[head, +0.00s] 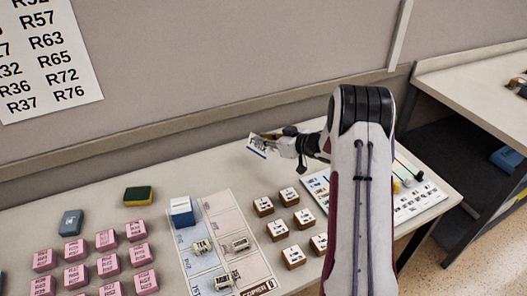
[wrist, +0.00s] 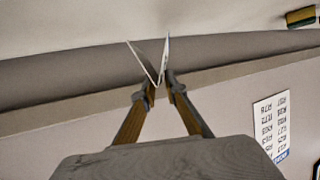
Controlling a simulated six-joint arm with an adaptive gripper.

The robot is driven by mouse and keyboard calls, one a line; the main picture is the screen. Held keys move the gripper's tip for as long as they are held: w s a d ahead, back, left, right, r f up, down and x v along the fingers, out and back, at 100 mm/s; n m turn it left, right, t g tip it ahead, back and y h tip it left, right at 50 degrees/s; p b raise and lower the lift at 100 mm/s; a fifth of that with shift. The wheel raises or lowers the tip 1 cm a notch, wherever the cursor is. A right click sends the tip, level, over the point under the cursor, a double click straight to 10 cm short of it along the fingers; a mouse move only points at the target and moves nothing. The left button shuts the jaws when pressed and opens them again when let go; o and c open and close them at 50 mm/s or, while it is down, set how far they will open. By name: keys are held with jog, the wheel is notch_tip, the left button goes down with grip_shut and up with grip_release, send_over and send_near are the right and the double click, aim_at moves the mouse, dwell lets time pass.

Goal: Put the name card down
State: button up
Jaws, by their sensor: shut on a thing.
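The name card (head: 257,147) is a small white folded card with dark print and a blue strip along its lower edge. In the head view it is over the back part of the table (head: 165,170), tilted. My gripper (head: 273,143) is shut on it from the right. In the wrist view the card (wrist: 146,64) shows as a thin V, edge-on, between the fingertips of my gripper (wrist: 160,88). I cannot tell how far it is above the table. My arm hides part of the table at the right.
A sheet with printed cells (head: 239,222) bears a blue-and-white block (head: 181,212) and several small tags. Several pink blocks (head: 107,240), a sponge (head: 139,196) and a grey-blue object (head: 71,222) are left. Several brown-sided blocks (head: 289,196) stand right of the sheet. The wall (head: 230,70) is behind.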

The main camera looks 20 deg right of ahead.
aim_at(271, 151)
jog(key=shift+f, duration=0.75)
jog(key=shift+f, duration=1.85)
jog(key=shift+f, duration=0.15)
jog(key=o, duration=0.8)
jog(key=shift+r, duration=0.2)
jog(key=shift+s+d+r, duration=0.1)
jog(key=shift+s, duration=0.1)
jog(key=v, duration=1.1)
jog(key=shift+s+d, duration=0.1)
jog(key=shift+s, duration=0.1)
